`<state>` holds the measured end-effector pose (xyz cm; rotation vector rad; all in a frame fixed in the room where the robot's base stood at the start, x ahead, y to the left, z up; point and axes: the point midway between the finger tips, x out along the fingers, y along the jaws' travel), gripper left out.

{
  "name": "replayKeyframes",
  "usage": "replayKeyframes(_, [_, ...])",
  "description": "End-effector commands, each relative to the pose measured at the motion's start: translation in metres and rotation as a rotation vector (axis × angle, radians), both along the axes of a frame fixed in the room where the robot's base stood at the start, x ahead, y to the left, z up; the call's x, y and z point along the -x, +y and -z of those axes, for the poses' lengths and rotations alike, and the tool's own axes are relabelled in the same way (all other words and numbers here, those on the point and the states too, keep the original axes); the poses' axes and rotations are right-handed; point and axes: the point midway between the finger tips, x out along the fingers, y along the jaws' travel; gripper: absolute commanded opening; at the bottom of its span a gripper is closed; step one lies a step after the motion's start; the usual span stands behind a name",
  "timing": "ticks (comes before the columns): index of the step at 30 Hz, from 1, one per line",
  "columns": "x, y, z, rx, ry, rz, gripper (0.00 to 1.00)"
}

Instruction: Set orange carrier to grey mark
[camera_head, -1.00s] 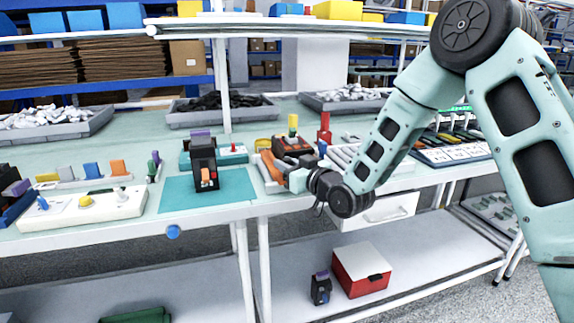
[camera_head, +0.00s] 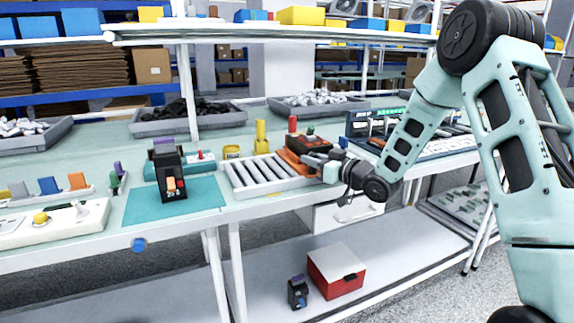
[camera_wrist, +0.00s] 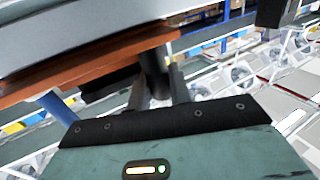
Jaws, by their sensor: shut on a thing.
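The orange carrier (camera_head: 293,165) is a flat orange tray bearing a dark device with a red part. It is at the right end of the roller track (camera_head: 258,177), a pale frame with grey rollers. My gripper (camera_head: 320,160) is shut on the carrier from its right side. In the wrist view the carrier's orange-brown slab (camera_wrist: 90,66) runs close above the dark fingers (camera_wrist: 157,88). The exact grip point is partly hidden. I cannot tell whether the carrier rests on the rollers or hangs just above them. I cannot make out the grey mark.
Left of the track, a black breaker (camera_head: 170,172) stands on a teal mat (camera_head: 205,193). Yellow (camera_head: 261,136) and red (camera_head: 292,124) posts stand behind the track. A panel with switches (camera_head: 440,146) lies to the right. A shelf rail (camera_head: 270,37) crosses above the bench.

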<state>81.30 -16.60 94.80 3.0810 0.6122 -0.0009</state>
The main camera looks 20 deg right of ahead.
Motion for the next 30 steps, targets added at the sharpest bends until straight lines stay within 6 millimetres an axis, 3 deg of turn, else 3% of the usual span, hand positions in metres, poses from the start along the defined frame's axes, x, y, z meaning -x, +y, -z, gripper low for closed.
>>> replayKeyframes(3, [0.0, -0.034, -0.001, 0.002, -0.001, 0.005, 0.0])
replayKeyframes(12, [0.0, -0.092, -0.001, 0.0, 0.0, 0.003, 0.0])
replayKeyframes(19, [0.0, -0.113, -0.001, 0.001, -0.001, 0.0, 0.0])
replayKeyframes(30, [0.0, -0.12, -0.001, 0.0, -0.001, 0.005, 0.0])
